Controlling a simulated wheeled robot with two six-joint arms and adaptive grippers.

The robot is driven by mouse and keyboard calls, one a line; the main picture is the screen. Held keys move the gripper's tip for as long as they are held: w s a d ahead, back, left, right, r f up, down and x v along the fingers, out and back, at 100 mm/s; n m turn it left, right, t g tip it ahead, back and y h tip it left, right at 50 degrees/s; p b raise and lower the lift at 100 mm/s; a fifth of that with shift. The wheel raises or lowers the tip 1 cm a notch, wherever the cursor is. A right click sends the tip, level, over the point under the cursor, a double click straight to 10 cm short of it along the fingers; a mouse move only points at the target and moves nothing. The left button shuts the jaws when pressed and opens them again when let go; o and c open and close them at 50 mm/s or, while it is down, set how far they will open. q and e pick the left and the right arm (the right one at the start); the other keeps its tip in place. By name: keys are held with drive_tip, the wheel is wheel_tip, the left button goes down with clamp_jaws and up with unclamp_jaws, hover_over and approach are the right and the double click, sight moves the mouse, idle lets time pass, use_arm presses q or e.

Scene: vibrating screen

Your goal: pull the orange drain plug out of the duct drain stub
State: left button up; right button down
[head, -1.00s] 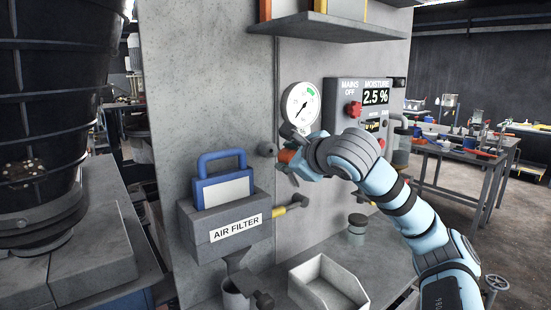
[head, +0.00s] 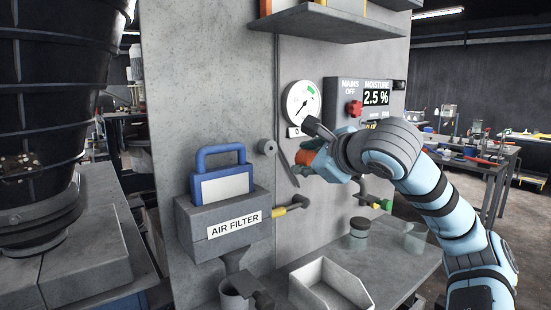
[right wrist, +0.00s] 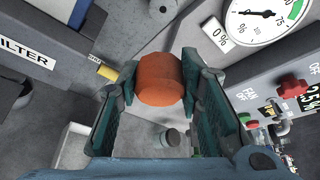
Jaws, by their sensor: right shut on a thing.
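The orange drain plug (right wrist: 160,80) is gripped between the two fingers of my right gripper (right wrist: 159,88) in the right wrist view. In the head view the plug (head: 305,157) shows as a small orange patch, partly hidden by my right gripper (head: 312,158). The grey round duct drain stub (head: 267,147) sticks out of the grey panel to the left of the plug. A clear gap shows between stub and plug. The stub also appears at the top of the right wrist view (right wrist: 163,8). My left gripper is not in view.
A round gauge (head: 302,100) and the moisture control box (head: 345,95) sit on the panel close to my right gripper. The air filter box (head: 222,220) is at lower left. Below are an open grey bin (head: 322,290) and a lidded jar (head: 358,230).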

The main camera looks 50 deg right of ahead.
drive_tip(key=shift+s, duration=0.3)
drive_tip(key=shift+s, duration=0.1)
drive_tip(key=s, duration=0.1)
drive_tip(key=s+b, duration=0.1)
drive_tip(key=shift+s+a+b, duration=0.3)
drive_tip(key=shift+a, duration=0.05)
